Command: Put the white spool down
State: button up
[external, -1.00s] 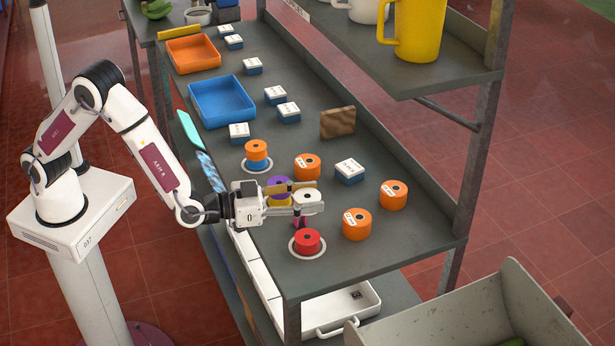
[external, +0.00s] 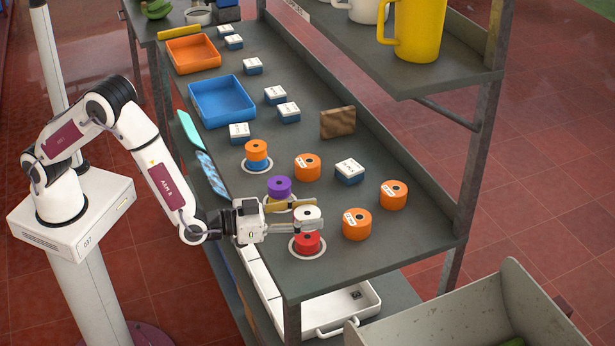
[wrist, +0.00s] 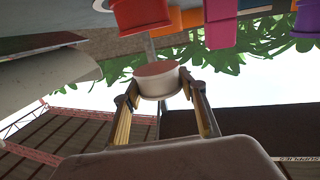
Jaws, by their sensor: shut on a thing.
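My gripper (external: 304,218) is shut on the white spool (external: 308,213) and holds it upright in the air. The white spool also shows between my fingers in the wrist view (wrist: 157,80). In the external view it appears just above and behind the red spool (external: 307,243), which sits on a white ring (external: 292,249) near the table's front end. The wrist view shows a gap between the white spool and the red spool (wrist: 140,14). A pink spool (wrist: 220,24) shows in the wrist view; my gripper hides it in the external view.
A purple spool (external: 279,186) stands left of my gripper, its base partly hidden. An orange spool on a blue one (external: 256,152) stands on a further ring. Single orange spools (external: 357,225) stand to the right. A shelf (external: 400,72) overhangs the back.

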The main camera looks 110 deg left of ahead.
aim_at(299, 238)
jog(key=shift+f, duration=2)
jog(key=shift+f, duration=0.2)
jog(key=o, duration=1.1)
jog(key=shift+o, duration=0.2)
jog(key=shift+s+d, duration=0.1)
jog(key=shift+s, duration=0.05)
jog(key=shift+v, duration=0.85)
jog(key=shift+r+v, duration=0.2)
jog(key=shift+v, duration=1.25)
jog(key=shift+r+v, duration=0.2)
jog(key=shift+v, duration=1.25)
jog(key=shift+s+a, duration=0.1)
jog(key=shift+a, duration=0.1)
jog(key=shift+r, duration=0.1)
